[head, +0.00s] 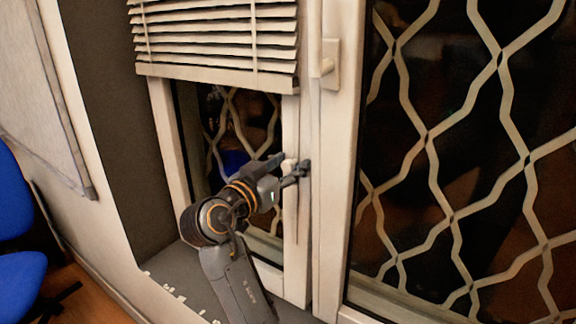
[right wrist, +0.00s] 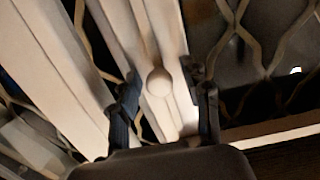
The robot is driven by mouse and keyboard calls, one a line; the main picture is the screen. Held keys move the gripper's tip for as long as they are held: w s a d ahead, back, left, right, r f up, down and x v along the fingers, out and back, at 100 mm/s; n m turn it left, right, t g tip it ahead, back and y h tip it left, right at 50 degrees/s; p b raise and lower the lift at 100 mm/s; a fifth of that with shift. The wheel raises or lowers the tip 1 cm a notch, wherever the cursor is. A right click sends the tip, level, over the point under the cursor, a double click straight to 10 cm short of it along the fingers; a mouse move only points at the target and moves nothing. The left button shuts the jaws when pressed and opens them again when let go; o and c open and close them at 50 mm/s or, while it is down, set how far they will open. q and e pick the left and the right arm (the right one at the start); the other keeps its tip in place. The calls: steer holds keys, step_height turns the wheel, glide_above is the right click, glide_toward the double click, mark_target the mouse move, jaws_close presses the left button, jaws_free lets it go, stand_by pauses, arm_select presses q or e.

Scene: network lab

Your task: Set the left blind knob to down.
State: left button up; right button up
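The left blind knob (right wrist: 159,82) is a small rounded pale knob on the white window frame. In the right wrist view it sits between the two dark fingers of my right gripper (right wrist: 161,108), which are spread apart with gaps on both sides. In the head view the knob (head: 289,165) is small and partly hidden by my right gripper (head: 292,170), which reaches it from the lower left. The white slatted blind (head: 215,38) hangs over the upper part of the left window, its bottom rail about a third down the picture. My left gripper is not in view.
A white window handle (head: 328,66) stands out from the frame above and right of the gripper. Metal lattice (head: 427,140) covers the right window. A grey sill (head: 180,275) lies below, and a blue chair (head: 15,230) stands at the far left.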

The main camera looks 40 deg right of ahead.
mark_target(297, 114)
step_height(297, 114, up, 10)
steer(key=shift+r, duration=0.1)
stand_by(0.4)
